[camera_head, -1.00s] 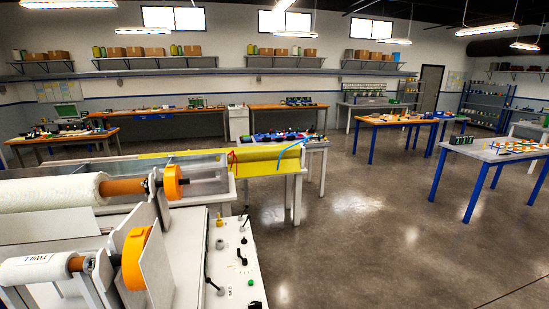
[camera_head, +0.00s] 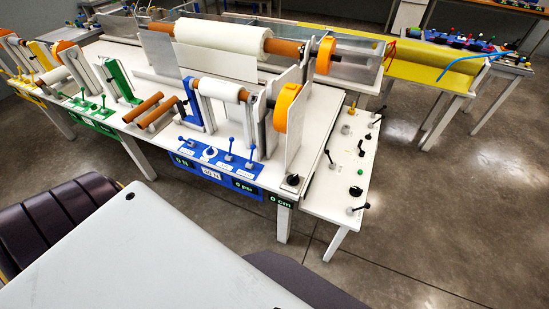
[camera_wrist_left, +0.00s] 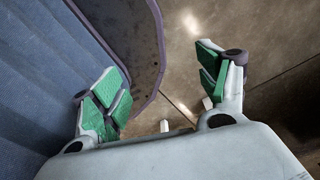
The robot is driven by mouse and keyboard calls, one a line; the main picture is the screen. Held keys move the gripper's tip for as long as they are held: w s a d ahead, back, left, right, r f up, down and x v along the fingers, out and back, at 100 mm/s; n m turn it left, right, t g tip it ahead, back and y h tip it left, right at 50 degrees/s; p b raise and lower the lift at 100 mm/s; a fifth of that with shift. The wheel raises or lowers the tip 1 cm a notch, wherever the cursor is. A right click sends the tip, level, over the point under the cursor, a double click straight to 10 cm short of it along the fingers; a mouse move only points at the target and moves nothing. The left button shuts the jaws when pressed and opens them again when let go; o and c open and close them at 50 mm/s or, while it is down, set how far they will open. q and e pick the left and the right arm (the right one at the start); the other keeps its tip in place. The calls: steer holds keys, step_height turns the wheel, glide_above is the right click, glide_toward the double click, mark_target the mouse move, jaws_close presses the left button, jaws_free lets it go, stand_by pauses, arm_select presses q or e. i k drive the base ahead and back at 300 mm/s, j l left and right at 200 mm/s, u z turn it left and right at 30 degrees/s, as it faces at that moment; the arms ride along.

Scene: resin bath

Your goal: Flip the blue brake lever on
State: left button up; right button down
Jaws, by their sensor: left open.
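A blue control panel (camera_head: 222,166) sits on the front edge of the white machine table in the head view. Several blue levers stand on it, among them a left one (camera_head: 182,139), a middle one (camera_head: 228,148) and a right one (camera_head: 250,156). Their small labels are too small to read, so I cannot tell which is the brake lever. My left gripper (camera_wrist_left: 162,84) shows in the wrist view with its green-padded fingers wide apart and nothing between them. It is above the floor, away from the levers. Neither gripper shows in the head view.
A green panel (camera_head: 91,115) with green levers lies left of the blue one. Rolls and orange discs (camera_head: 288,107) rise behind the blue levers. A side panel (camera_head: 343,165) with black levers and knobs is at right. Open floor (camera_head: 420,215) lies to the right.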

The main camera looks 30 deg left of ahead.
mark_target(253, 146)
steer(key=k+u, duration=0.4)
steer(key=k+j+u, duration=0.1)
steer(key=k+u, duration=0.15)
steer(key=u, duration=0.15)
